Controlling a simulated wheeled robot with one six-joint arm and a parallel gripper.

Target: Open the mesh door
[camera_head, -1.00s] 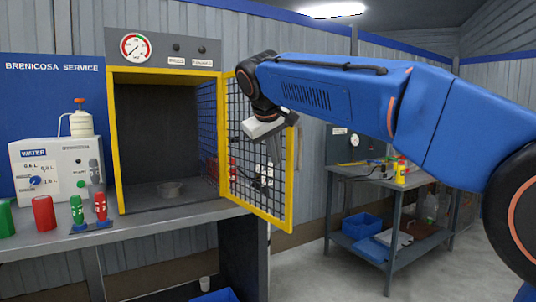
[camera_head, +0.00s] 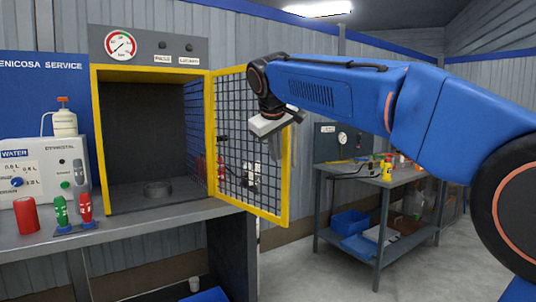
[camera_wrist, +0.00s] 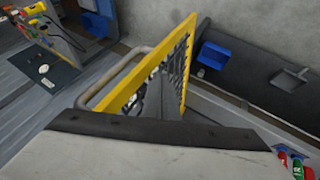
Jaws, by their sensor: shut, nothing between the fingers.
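The mesh door (camera_head: 285,185), a yellow frame with dark mesh, stands swung wide open from the right side of the dark test cabinet (camera_head: 97,150). In the wrist view the door's yellow frame (camera_wrist: 150,70) runs diagonally, with a grey bar handle (camera_wrist: 118,78) on its left side. My gripper (camera_head: 274,150) is shut and empty, pointing down by the upper outer part of the door. In the wrist view my gripper (camera_wrist: 158,95) is close beside the mesh; I cannot tell whether it touches. A small round ring (camera_head: 158,188) lies inside the cabinet.
A grey side table (camera_head: 345,172) with tools and a blue bin (camera_head: 350,222) stands right. Open floor lies between them.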

